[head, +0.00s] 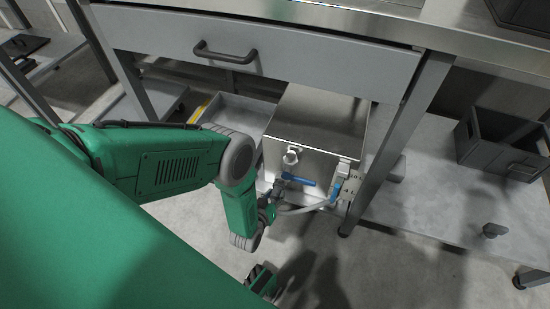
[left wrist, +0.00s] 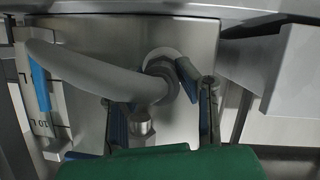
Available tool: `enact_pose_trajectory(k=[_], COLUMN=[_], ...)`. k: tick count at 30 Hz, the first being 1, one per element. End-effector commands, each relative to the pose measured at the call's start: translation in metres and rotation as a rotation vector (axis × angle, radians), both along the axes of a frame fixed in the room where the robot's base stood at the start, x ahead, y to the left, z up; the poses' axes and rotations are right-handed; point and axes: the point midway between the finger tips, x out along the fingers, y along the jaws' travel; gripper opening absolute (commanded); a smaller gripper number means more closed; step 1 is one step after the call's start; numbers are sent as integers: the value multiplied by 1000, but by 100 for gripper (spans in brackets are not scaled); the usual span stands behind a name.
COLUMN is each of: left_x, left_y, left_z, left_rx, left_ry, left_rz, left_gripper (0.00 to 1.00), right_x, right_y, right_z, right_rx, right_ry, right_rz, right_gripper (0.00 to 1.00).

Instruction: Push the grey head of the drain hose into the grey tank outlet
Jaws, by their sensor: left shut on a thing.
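The grey drain hose (left wrist: 85,72) curves in from the left in the left wrist view. Its grey head (left wrist: 160,80) lies between the fingers of my left gripper (left wrist: 180,103), which is shut on it. A pale round ring (left wrist: 163,53), apparently the tank outlet, is on the steel tank front right behind the head. The head overlaps the ring; I cannot tell whether it is in the opening or only in front. In the head view my left gripper (head: 268,204) is low at the tank front (head: 308,163) and hides the outlet. The hose (head: 304,209) runs right from it.
A marked gauge strip (head: 347,192) is at the tank's right. A table leg (head: 400,130) and drawer (head: 260,52) bound the space. A dark crate (head: 500,145) stands farther right.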

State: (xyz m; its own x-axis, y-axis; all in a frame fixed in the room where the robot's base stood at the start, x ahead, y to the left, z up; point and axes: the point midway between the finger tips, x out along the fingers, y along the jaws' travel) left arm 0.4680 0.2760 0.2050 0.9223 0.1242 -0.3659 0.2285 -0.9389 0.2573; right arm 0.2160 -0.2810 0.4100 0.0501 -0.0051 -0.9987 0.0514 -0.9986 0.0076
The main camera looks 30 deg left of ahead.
Motion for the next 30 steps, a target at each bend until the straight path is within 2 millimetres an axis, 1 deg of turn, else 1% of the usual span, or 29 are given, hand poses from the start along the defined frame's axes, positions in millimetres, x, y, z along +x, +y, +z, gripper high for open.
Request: enact_pose_trajectory(k=[10, 11, 12, 23, 26, 30], left_x=[1, 1, 1, -2, -10, -32], left_y=[0, 0, 0, 0, -1, -5], left_z=[0, 0, 0, 0, 3, 11], left_rx=[0, 0, 0, 0, 0, -1], left_ry=[-1, -1, -1, 2, 3, 6], left_rz=[0, 0, 0, -1, 0, -1], left_gripper=[0, 39, 53, 53, 53, 53], right_x=[0, 0, 0, -1, -1, -1], right_y=[0, 0, 0, 0, 0, 0], right_z=[0, 0, 0, 1, 1, 1], right_rx=[0, 0, 0, 0, 0, 0], right_ry=[0, 0, 0, -2, -2, -2], right_rz=[0, 0, 0, 0, 0, 0], right_gripper=[53, 53, 53, 53, 53, 53])
